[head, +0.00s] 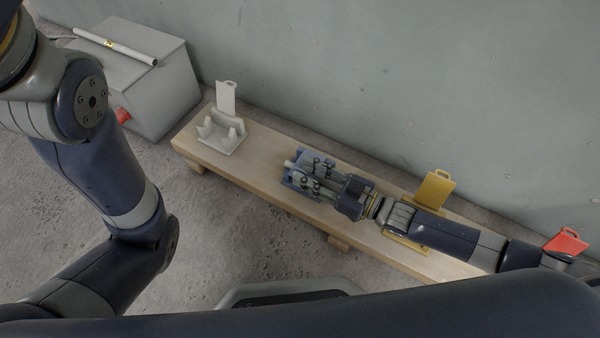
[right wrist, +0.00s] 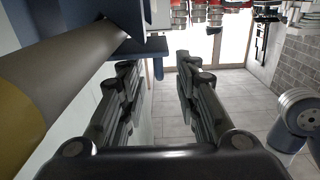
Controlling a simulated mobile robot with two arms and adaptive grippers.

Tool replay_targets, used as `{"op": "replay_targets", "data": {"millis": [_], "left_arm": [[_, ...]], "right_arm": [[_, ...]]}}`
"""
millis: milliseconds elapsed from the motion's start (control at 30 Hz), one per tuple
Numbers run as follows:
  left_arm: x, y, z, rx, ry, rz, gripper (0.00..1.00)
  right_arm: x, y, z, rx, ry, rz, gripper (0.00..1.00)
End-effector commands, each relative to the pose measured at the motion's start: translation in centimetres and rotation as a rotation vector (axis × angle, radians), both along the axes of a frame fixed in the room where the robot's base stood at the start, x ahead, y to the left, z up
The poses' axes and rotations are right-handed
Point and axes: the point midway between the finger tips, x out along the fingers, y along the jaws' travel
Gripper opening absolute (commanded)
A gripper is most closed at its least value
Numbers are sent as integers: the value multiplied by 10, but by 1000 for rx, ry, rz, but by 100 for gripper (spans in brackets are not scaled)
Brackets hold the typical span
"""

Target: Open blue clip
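The blue clip (head: 296,181) is on the wooden bench, largely covered by my right gripper (head: 313,177) in the head view. In the right wrist view, blue clip parts (right wrist: 147,48) show at the upper left, beside the left finger. The fingers of my right gripper (right wrist: 160,85) are apart, with nothing seen between them. Whether a finger touches the clip cannot be told. A thick grey tube with a yellowish band (right wrist: 70,75) runs toward the blue part. My left arm shows at the left of the head view; its gripper is out of view.
A white clip (head: 222,130) stands open at the bench's (head: 262,147) left end. A yellow clip (head: 435,190) and a red clip (head: 567,242) stand to the right, partly behind my right arm. A grey box (head: 160,85) carries a white tube (head: 120,46). A wall runs behind.

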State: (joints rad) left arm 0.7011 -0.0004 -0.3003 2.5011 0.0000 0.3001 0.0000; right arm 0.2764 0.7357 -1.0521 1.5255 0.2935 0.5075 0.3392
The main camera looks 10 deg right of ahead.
Motion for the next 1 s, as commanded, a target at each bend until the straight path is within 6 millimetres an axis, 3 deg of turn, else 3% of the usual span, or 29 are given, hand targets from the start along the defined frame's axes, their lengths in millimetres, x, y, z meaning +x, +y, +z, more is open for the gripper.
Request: {"op": "replay_targets", "data": {"millis": [200, 500, 533, 667, 1000], "left_arm": [[0, 0, -15, 0, 1, 0, 45], [0, 0, -14, 1, 0, 0, 45], [0, 0, -14, 1, 0, 0, 45], [0, 0, -14, 1, 0, 0, 45], [0, 0, -11, 1, 1, 1, 45]], "right_arm": [[13, 18, -1, 1, -1, 0, 30], [15, 21, 0, -1, 1, -1, 30], [15, 21, 0, -1, 1, -1, 28], [15, 21, 0, -1, 1, -1, 0], [15, 20, 2, 7, 12, -1, 0]]}}
